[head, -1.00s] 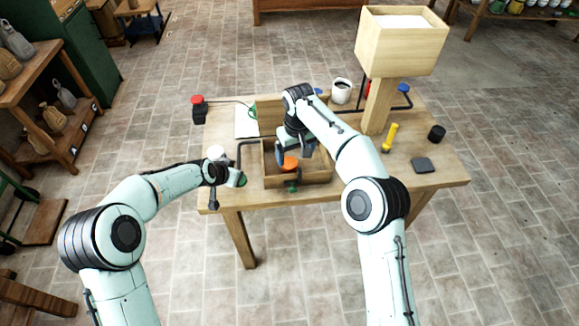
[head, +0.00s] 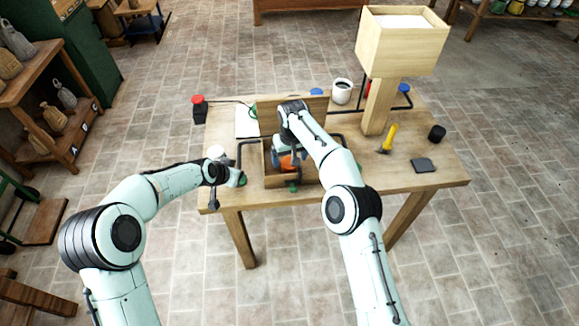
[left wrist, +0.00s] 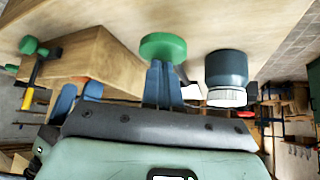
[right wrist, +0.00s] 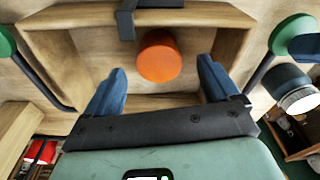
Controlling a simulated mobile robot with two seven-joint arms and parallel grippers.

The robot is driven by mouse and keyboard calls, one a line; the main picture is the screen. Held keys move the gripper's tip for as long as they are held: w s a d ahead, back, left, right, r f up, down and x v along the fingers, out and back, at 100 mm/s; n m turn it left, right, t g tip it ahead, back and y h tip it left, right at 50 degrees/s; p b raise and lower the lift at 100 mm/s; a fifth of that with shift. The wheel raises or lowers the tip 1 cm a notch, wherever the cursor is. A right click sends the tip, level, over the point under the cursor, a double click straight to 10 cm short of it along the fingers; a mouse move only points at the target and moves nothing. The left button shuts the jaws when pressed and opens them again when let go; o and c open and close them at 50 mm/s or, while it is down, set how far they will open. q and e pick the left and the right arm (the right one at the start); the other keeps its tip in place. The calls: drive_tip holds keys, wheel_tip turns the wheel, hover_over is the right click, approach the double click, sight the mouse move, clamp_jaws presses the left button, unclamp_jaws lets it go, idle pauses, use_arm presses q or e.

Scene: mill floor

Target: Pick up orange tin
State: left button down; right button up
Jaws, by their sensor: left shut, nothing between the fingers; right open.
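The orange tin (head: 289,163) stands inside an open wooden box (head: 312,178) near the table's front edge. In the right wrist view the tin (right wrist: 159,56) shows its round top. My right gripper (right wrist: 160,67) is open, with one blue finger either side of the tin and a gap on both sides. In the head view this gripper (head: 289,155) is down in the box, partly hidden by its own wrist. My left gripper (left wrist: 163,66) is shut and empty, its tips at a green knob (left wrist: 162,46); I cannot tell whether they touch.
An upright wooden panel (head: 270,116) stands at the box's back. A dark bent bar (head: 245,143) is by its left side. A dark jar with a white lid (left wrist: 227,77) is near my left gripper. A hammer (head: 388,139), a mug (head: 342,91) and a wooden post (head: 378,105) stand or lie farther right.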

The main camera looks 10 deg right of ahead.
drive_tip(key=f, duration=0.4)
drive_tip(key=shift+w+f, duration=0.25)
drive_tip(key=shift+f, duration=0.15)
drive_tip(key=c, duration=1.2)
drive_tip(key=shift+r, duration=0.2)
drive_tip(key=shift+s+r, duration=0.1)
drive_tip(key=shift+r, duration=0.15)
wheel_tip(320, 180, up, 6)
drive_tip(key=shift+r, duration=0.2)
drive_tip(key=s, duration=1.9)
drive_tip(key=shift+s+f, duration=0.1)
drive_tip(key=shift+s, duration=0.3)
